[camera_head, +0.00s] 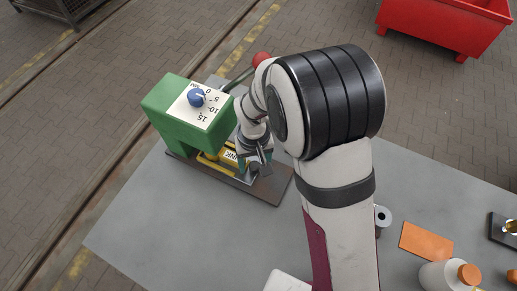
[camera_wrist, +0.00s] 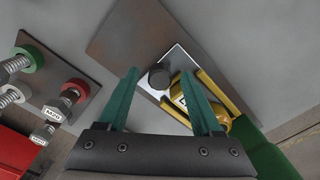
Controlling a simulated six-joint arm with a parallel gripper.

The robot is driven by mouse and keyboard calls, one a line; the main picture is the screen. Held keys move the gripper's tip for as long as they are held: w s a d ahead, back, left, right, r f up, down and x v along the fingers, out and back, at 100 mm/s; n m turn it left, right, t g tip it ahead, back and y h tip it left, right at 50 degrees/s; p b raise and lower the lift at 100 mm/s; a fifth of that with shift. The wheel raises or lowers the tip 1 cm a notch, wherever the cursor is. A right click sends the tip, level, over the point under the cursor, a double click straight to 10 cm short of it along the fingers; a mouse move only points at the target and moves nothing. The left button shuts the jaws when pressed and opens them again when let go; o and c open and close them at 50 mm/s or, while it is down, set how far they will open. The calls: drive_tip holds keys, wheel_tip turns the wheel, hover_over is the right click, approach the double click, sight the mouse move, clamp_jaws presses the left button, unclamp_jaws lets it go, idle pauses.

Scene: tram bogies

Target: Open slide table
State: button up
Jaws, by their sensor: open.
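The slide table, with a silver plate (camera_wrist: 177,57) and yellow rails (camera_wrist: 234,94), sits on a brown base plate (camera_wrist: 128,35) in the wrist view. A dark round knob (camera_wrist: 158,77) stands on the silver plate's end. A yellow part (camera_wrist: 186,101) lies between the rails, partly hidden by a finger. My gripper (camera_wrist: 158,71) is open, with one green finger on each side of the knob; contact cannot be told. In the head view my gripper (camera_head: 254,163) is low over the base plate (camera_head: 270,187), beside the green machine (camera_head: 172,115), and hides much of the slide.
The green machine has a blue dial (camera_head: 196,97) and a red-ended lever (camera_head: 260,59). An orange sheet (camera_head: 426,241) and an orange-capped bottle (camera_head: 442,275) are at the right. Several ringed bolts on a dark plate (camera_wrist: 50,72) are at the wrist view's left. The grey tabletop (camera_head: 190,225) is clear in front.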

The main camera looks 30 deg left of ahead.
drive_tip(key=shift+f, duration=0.25)
drive_tip(key=shift+c, duration=0.2)
clamp_jaws()
drive_tip(key=shift+d, duration=0.1)
idle(1.0)
